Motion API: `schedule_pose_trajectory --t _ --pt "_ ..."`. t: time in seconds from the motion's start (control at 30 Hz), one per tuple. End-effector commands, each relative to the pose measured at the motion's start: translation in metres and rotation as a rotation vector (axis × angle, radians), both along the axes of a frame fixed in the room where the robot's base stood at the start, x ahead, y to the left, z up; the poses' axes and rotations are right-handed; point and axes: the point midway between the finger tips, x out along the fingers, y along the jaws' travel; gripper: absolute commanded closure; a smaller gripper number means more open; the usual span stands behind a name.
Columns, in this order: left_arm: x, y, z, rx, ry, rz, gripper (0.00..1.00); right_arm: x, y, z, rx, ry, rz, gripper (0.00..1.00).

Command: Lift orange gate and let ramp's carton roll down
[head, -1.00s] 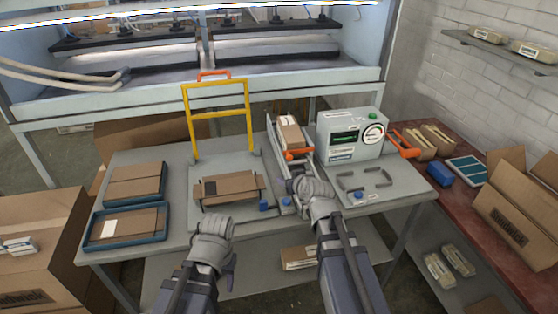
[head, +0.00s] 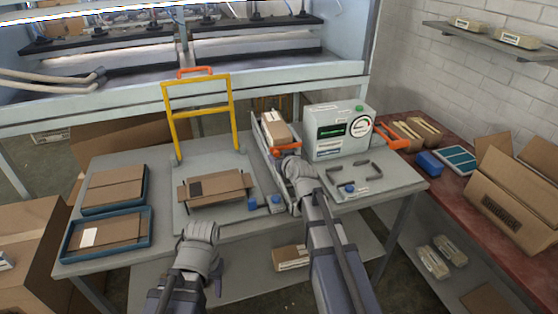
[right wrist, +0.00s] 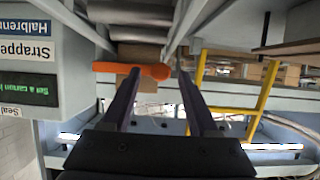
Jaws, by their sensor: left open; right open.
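The ramp's carton (head: 276,131), a brown box, rests on the sloping ramp (head: 262,146) just behind the orange gate (head: 286,150). The gate's orange bar crosses the ramp and also shows in the right wrist view (right wrist: 112,67). My right gripper (head: 290,160) is at the gate, open. In the right wrist view its fingers (right wrist: 158,74) point at the bar, whose rounded end shows between the fingertips; I cannot tell whether they touch it. My left gripper (head: 203,228) is open and empty by the table's front edge, its fingers mostly hidden.
The grey machine with a green display (head: 340,130) stands right of the ramp. Blue trays (head: 108,235) with cardboard lie at left.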

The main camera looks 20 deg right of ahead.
Motion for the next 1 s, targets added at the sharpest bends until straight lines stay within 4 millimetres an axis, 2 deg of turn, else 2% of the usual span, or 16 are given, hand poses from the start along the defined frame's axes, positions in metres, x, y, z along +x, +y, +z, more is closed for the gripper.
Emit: schedule_pose_trajectory --t 0.1,0.33,0.87,1.0 --pt "0.0 0.0 -0.0045 0.0 0.0 0.0 0.5 0.0098 0.0005 -0.0044 0.0 0.0 0.001 0.4" --pt "0.0 0.0 -0.0036 0.0 0.0 0.0 0.5 0.0094 0.0008 -0.0037 0.0 0.0 0.0 0.4" --pt "0.0 0.0001 -0.0037 0.0 0.0 0.0 0.5 0.0092 0.0007 -0.0037 0.0 0.0 0.0 0.98" --pt "0.0 0.0001 -0.0037 0.0 0.0 0.0 0.5 0.0092 0.0007 -0.0037 0.0 0.0 0.0 1.0"
